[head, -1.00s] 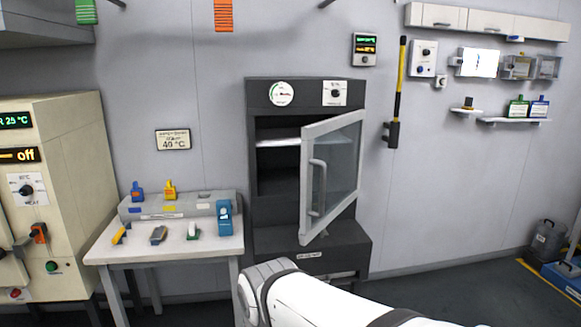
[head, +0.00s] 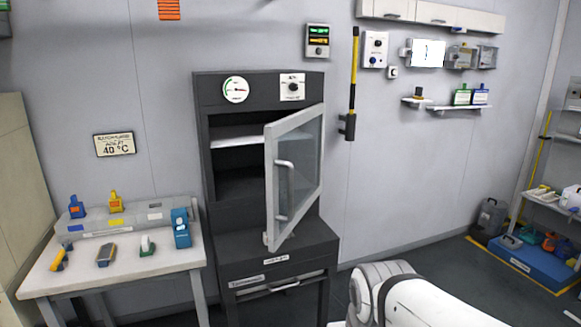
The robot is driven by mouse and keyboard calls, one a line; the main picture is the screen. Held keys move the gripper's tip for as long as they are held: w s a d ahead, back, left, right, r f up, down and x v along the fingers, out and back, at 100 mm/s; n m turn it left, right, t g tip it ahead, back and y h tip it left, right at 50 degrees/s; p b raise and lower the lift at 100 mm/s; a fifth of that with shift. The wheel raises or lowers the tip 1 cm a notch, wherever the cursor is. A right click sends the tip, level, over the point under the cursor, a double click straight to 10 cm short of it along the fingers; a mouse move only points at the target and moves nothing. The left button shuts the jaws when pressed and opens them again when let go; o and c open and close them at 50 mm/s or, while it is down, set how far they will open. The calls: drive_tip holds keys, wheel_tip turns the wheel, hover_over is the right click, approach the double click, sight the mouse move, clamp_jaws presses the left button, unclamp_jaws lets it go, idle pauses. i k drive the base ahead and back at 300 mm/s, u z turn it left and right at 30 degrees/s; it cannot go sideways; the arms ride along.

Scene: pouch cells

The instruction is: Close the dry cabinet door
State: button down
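The dry cabinet (head: 212,85) is a dark grey cabinet against the wall, with a round gauge and a dial panel on its top front. Its framed glass door (head: 301,165) is hinged on the right and stands wide open, swung out toward me. A light vertical handle (head: 281,190) is on the door's face near its free left edge. Inside, a pale shelf shows above a dark space. Part of my white arm shows at the lower right, apart from the door. My gripper cannot be made out in this view.
A white table (head: 130,268) with small bottles and tools stands left of the cabinet. A cream cabinet (head: 22,180) is at the far left. A drawer (head: 275,282) is below the door.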

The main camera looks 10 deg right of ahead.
sight(277, 235)
drive_tip(key=u, duration=0.05)
drive_tip(key=i, duration=1)
drive_tip(key=z, duration=0.05)
